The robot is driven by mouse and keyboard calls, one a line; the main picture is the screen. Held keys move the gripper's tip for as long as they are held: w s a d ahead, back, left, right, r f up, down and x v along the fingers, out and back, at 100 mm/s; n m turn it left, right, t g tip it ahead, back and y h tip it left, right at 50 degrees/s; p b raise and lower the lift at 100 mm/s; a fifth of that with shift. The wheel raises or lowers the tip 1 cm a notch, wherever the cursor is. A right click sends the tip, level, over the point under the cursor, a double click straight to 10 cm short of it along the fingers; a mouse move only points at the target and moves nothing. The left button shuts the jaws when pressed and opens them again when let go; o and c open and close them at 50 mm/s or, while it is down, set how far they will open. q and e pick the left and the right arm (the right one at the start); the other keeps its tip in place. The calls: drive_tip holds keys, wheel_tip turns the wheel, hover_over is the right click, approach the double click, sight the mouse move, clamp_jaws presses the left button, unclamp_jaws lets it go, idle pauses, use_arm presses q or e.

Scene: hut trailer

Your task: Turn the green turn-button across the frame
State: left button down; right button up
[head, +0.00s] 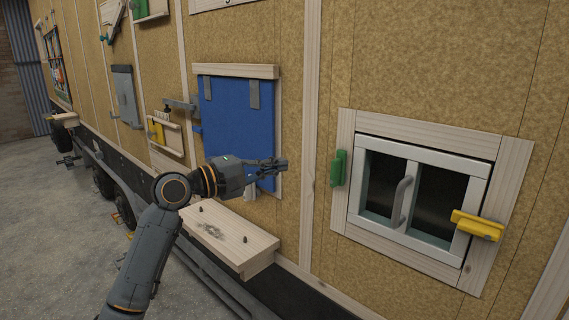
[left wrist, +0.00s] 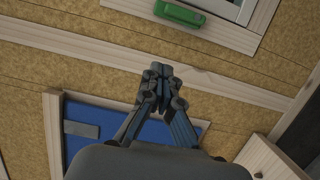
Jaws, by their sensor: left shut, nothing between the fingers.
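The green turn-button (head: 338,168) stands upright on the left side of the wooden window frame (head: 346,130), beside the white sash (head: 424,158). It also shows at the top of the left wrist view (left wrist: 180,14). A yellow turn-button (head: 477,225) lies across the right edge of the sash and the frame. My left gripper (head: 284,163) is shut and empty, left of the green turn-button and apart from it. Its closed fingers (left wrist: 160,70) point toward the wall strip in the left wrist view. My right gripper is not in view.
A grey handle (head: 403,200) sits on the window sash. A blue panel (head: 238,118) in a wooden frame is behind my left gripper. A wooden shelf (head: 228,236) juts out below it. Bare wall and a vertical wooden strip (head: 311,90) lie between the panel and window.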

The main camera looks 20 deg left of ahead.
sight(337, 170)
use_arm(q)
drive_tip(key=p+x, duration=0.1)
drive_tip(key=x, duration=0.2)
drive_tip(key=p+x, duration=0.1)
drive_tip(key=x, duration=0.3)
drive_tip(key=shift+w+d+r+p, duration=0.25)
drive_tip(key=shift+p, duration=0.05)
drive_tip(key=d, duration=0.1)
drive_tip(key=d+p, duration=0.1)
drive_tip(key=s+d+p, duration=0.1)
drive_tip(key=d, duration=0.1)
drive_tip(key=shift+f, duration=0.25)
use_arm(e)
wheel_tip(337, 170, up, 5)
use_arm(q)
drive_tip(key=shift+a, duration=0.1)
